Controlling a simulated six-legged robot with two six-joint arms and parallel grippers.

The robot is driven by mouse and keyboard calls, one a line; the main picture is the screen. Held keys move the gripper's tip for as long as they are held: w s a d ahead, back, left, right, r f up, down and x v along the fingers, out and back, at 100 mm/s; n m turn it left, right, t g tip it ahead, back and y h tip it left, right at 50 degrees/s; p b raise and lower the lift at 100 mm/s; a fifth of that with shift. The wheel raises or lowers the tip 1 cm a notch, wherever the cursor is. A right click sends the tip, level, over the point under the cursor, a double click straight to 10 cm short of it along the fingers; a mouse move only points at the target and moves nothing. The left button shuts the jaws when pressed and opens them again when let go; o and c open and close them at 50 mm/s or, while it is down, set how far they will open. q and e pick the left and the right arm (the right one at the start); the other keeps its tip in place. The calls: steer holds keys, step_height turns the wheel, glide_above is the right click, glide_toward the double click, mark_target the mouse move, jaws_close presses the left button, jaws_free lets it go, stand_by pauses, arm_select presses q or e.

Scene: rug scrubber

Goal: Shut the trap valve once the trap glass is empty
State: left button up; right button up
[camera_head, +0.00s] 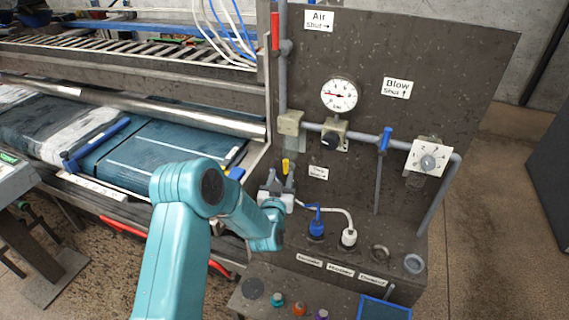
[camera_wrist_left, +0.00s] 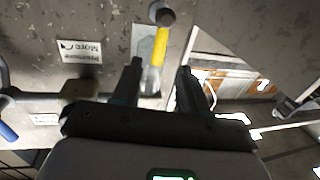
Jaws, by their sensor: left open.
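My right gripper is out of view.
The panel carries a gauge (camera_head: 339,95), a blue lever (camera_head: 385,139) and a red lever (camera_head: 275,32). Blue (camera_head: 317,228) and white (camera_head: 349,237) plugs stand on the ledge below. The rug machine (camera_head: 175,150) is at left.

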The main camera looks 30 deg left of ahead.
mark_target(286, 167)
arm_select(q)
steer(key=p+x, duration=0.1)
steer(key=x, duration=0.3)
steer(key=shift+w+r, duration=0.1)
steer(key=shift+w, duration=0.2)
jaws_close()
steer(key=shift+d+f+b, duration=0.1)
steer(key=shift+f+b, duration=0.15)
steer(key=shift+b, duration=0.45)
steer(key=d+f+m+t+h+b, duration=0.1)
steer(key=d+f+m+b, duration=0.1)
steer(key=m+b, duration=0.8)
steer(key=d+f+m+t+h+b, duration=0.2)
steer(key=m+b, duration=0.8)
steer(key=b, duration=0.7)
steer(key=shift+w+f, duration=0.35)
steer(key=shift+w, duration=0.1)
steer(key=shift+m, duration=0.3)
